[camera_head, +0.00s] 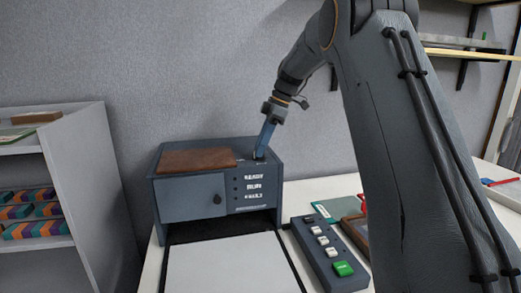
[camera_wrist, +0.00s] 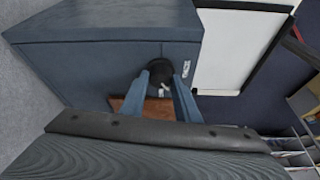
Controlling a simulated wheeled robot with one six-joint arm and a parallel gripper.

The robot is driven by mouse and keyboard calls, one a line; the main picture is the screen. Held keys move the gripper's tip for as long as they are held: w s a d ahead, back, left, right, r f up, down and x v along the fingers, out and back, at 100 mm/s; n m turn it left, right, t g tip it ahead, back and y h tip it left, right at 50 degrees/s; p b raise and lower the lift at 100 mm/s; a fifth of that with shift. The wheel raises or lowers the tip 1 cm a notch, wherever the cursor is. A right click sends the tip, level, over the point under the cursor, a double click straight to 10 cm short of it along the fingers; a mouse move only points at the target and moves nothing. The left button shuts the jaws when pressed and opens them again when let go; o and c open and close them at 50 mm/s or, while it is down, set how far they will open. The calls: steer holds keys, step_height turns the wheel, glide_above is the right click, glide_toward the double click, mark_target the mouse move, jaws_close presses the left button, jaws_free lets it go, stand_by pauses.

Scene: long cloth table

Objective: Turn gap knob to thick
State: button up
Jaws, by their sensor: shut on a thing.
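A blue-grey machine (camera_head: 190,195) stands on the table, with a brown pad (camera_head: 196,160) on its top and lit lettering on its front. My gripper (camera_head: 261,153) points down at the right part of the machine's top. In the wrist view, my gripper (camera_wrist: 161,82) has its two blue fingers closed around a round black knob (camera_wrist: 160,66) on the machine's top. A pale mark shows on the knob, and a small white label (camera_wrist: 186,69) sits beside it, too small to read. In the head view the fingers hide the knob.
A white board in a dark frame (camera_head: 230,266) lies before the machine. To its right is a button panel (camera_head: 322,252) with white keys and a green button. Shelves (camera_head: 50,195) with colored boxes stand at left. A green-edged item lies behind the panel.

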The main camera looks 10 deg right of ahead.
steer(key=n, duration=0.1)
steer(key=n+g, duration=0.1)
steer(key=n, duration=0.1)
steer(key=n+g, duration=0.1)
steer(key=n, duration=0.1)
steer(key=shift+w, duration=0.25)
steer(key=n, duration=0.2)
steer(key=n+g+h, duration=0.1)
steer(key=n, duration=0.2)
steer(key=shift+w+a+g, duration=0.1)
steer(key=shift+g, duration=0.2)
steer(key=shift+n, duration=0.4)
steer(key=o, duration=1)
steer(key=shift+o, duration=0.2)
steer(key=shift+r+p, duration=0.15)
steer(key=shift+p, duration=0.15)
steer(key=p+v, duration=0.7)
steer(key=shift+w+r, duration=0.15)
steer(key=shift+r, duration=0.05)
